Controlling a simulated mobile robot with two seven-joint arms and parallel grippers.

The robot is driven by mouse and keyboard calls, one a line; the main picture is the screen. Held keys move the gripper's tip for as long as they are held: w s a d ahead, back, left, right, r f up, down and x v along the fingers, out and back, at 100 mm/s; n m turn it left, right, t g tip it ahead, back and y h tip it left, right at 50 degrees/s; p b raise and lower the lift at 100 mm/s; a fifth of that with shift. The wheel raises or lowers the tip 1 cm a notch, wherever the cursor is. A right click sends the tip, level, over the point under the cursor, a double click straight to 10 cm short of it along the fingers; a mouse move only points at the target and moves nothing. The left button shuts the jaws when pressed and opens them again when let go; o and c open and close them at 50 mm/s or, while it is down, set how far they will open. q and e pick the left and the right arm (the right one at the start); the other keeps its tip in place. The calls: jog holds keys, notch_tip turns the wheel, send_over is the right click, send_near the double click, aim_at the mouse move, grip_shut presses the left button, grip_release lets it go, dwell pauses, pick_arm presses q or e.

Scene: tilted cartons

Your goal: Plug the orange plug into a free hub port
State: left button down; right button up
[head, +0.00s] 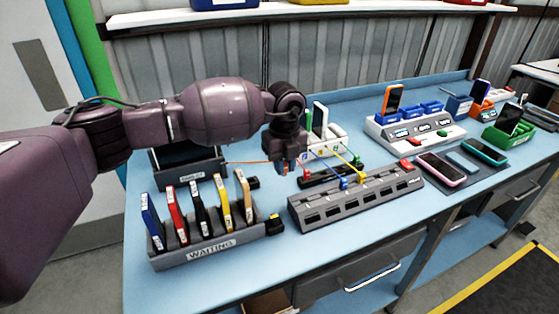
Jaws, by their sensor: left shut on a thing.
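My left gripper (291,166) is shut and points down behind the left end of the grey hub (315,212). An orange cable (245,162) runs from the left to its fingertips, where the orange plug (285,168) shows only as a small patch, mostly hidden by the fingers. The gripper and plug look apart from the hub. The hub's front has several dark slots. My right gripper is out of view.
A grey rack marked WAITING (211,248) holds several upright cards at the front left. A dark strip (325,179) with a red and a green plug lies behind the hub. Phones lie on a dark mat (462,178) at right.

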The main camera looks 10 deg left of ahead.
pick_arm(q)
jog(key=shift+s+d+p, duration=0.2)
jog(key=shift+s+d, duration=0.1)
jog(key=shift+d, duration=0.3)
jog(key=shift+s+d+p, duration=0.15)
jog(key=shift+s+d, duration=0.1)
jog(key=shift+d, duration=0.4)
jog(key=shift+s+d+p, duration=0.2)
jog(key=shift+s+d, duration=0.1)
jog(key=shift+d, duration=0.3)
jog(key=shift+s+d, duration=0.25)
jog(key=shift+d, duration=0.25)
jog(key=shift+s+d, duration=0.2)
jog(key=shift+d, duration=0.25)
jog(key=shift+p, duration=0.4)
jog(key=shift+f, duration=0.1)
